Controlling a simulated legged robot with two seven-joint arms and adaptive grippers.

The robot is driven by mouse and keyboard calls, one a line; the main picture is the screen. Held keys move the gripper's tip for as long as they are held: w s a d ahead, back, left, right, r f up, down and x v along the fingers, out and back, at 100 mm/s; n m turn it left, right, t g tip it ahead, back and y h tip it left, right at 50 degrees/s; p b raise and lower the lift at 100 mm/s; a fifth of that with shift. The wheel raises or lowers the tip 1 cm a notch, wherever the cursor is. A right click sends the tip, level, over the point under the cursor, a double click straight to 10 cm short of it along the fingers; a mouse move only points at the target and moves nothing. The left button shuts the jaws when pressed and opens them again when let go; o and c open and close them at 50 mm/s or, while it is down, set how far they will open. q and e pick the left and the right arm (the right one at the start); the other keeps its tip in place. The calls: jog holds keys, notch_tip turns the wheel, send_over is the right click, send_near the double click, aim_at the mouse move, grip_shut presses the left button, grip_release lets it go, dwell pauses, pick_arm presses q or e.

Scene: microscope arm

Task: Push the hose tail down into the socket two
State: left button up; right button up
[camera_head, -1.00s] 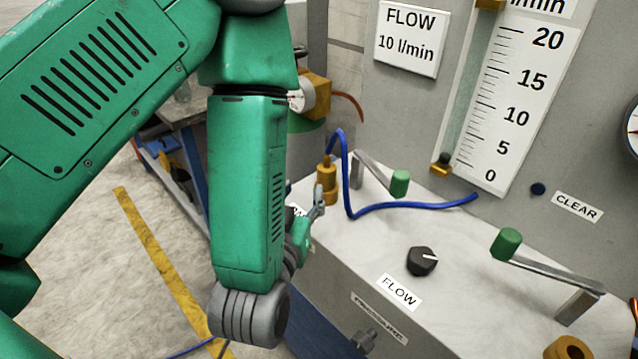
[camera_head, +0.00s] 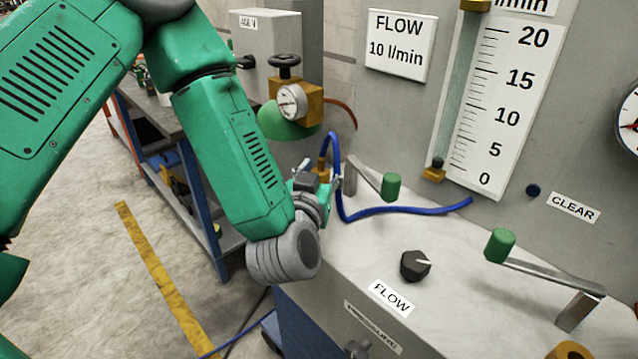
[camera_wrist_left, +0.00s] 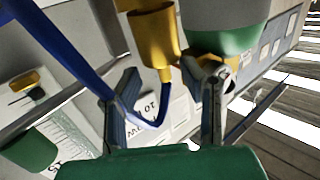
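The blue hose (camera_head: 400,210) runs from the panel wall across the white console top, then loops up and over to a brass fitting (camera_head: 323,167) at the console's far left. In the left wrist view the hose (camera_wrist_left: 75,52) bends round and its end meets the brass fitting (camera_wrist_left: 153,42); how deep it sits I cannot tell. My left gripper (camera_head: 320,180) is at this fitting, partly hiding it. No label marks socket two. My right gripper is out of view.
Green-knobbed levers (camera_head: 392,187) (camera_head: 500,246) and a black flow knob (camera_head: 415,265) stand on the console. A brass ring (camera_head: 569,351) is at the lower right. A green cylinder with a gauge (camera_head: 291,102) stands behind my left gripper.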

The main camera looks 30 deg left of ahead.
aim_at(321, 171)
pick_arm(q)
jog(key=shift+w+d, duration=0.25)
jog(key=shift+w, duration=0.45)
jog(key=shift+a+f, duration=0.1)
jog(key=shift+a, duration=0.45)
jog(key=shift+a+f, duration=0.15)
jog(key=shift+a, duration=0.55)
grip_shut()
jog(key=shift+d, duration=0.7)
jog(key=shift+d+r, duration=0.1)
jog(key=shift+r, duration=0.15)
jog(key=r, duration=0.3)
jog(key=r+p, duration=0.1)
jog(key=r, duration=0.5)
jog(key=shift+a+r+p, duration=0.2)
jog(key=shift+a+p, duration=0.1)
jog(key=shift+p, duration=0.1)
jog(key=shift+d+r, duration=0.2)
jog(key=shift+d, duration=0.05)
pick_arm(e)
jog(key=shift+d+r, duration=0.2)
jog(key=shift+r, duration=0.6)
pick_arm(q)
jog(key=c, duration=0.8)
grip_release()
jog(key=shift+a, duration=0.1)
